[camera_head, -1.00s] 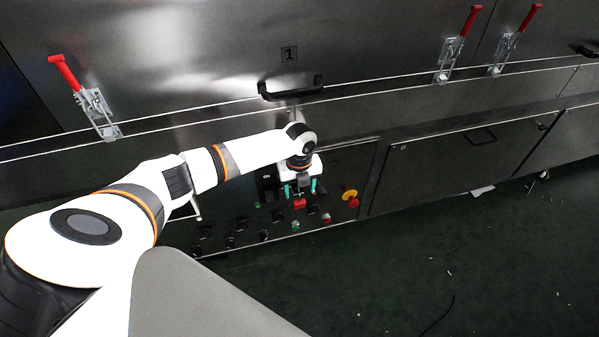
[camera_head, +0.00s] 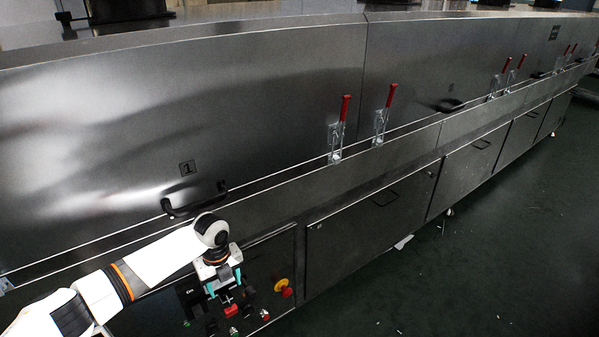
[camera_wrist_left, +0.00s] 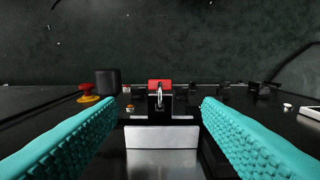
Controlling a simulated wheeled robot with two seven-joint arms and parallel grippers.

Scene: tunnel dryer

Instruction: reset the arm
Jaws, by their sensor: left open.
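My left arm comes in from the lower left in the head view. My left gripper (camera_head: 225,287) is over the dark control panel (camera_head: 262,268) on the dryer's front. In the left wrist view its two teal ribbed fingers (camera_wrist_left: 160,130) are wide apart with nothing gripped between them. A red switch (camera_wrist_left: 160,85) on a black mount stands beyond the fingertips, centred between them. In the head view the red switch (camera_head: 231,310) is just below the gripper. My right gripper does not show.
A red and yellow emergency stop (camera_head: 282,287) sits right of the gripper; it also shows in the left wrist view (camera_wrist_left: 87,92). A black handle (camera_head: 195,200) juts out above the arm. Red-handled clamps (camera_head: 342,125) line the dryer (camera_head: 270,110). The dark floor (camera_head: 480,270) at right is mostly clear.

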